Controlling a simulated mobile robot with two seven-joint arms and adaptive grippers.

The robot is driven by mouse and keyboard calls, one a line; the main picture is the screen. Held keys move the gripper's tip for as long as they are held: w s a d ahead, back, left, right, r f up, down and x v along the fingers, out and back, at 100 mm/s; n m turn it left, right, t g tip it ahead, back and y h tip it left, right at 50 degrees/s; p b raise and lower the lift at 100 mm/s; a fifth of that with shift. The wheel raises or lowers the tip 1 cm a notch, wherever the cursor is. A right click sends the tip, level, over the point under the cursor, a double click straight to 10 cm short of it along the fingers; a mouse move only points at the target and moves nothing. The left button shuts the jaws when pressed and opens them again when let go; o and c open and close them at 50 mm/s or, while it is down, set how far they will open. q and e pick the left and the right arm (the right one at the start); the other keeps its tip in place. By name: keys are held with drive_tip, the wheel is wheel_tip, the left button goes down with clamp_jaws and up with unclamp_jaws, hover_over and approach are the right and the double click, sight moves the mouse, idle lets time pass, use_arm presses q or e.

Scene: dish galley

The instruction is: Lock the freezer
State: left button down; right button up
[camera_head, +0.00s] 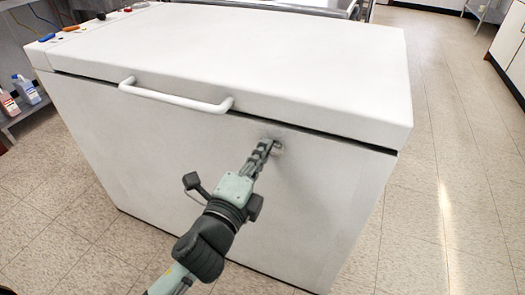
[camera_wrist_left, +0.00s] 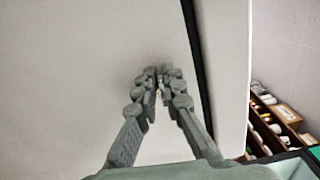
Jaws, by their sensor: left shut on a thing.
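The white chest freezer (camera_head: 105,135) stands in front of me with its lid (camera_head: 250,50) down; a dark seam runs under the lid. A white bar handle (camera_head: 175,98) is on the lid's front. My left gripper (camera_head: 270,147) reaches the upper front face, right of the handle and just below the seam. Its fingers are shut on a small metal lock piece (camera_head: 278,146), mostly hidden by the fingertips. In the left wrist view, the fingertips (camera_wrist_left: 160,78) meet at the white freezer front (camera_wrist_left: 70,70), beside the dark seam. My right gripper is not in view.
Small coloured items, one blue (camera_head: 47,37) and one red (camera_head: 71,28), lie at the lid's back left. Bottles (camera_head: 26,88) stand on a low shelf at left. The tiled floor (camera_head: 445,160) on the right is clear. The left wrist view shows a stocked wooden shelf (camera_wrist_left: 262,125).

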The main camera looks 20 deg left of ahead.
use_arm(q)
drive_tip(key=shift+d+f+n, duration=0.1)
drive_tip(key=shift+f+n, duration=0.1)
drive_tip(key=shift+n, duration=0.4)
drive_tip(key=c, duration=1.6)
unclamp_jaws()
drive_tip(key=shift+c, duration=0.2)
drive_tip(key=s, duration=1.2)
drive_tip(key=shift+a, duration=0.25)
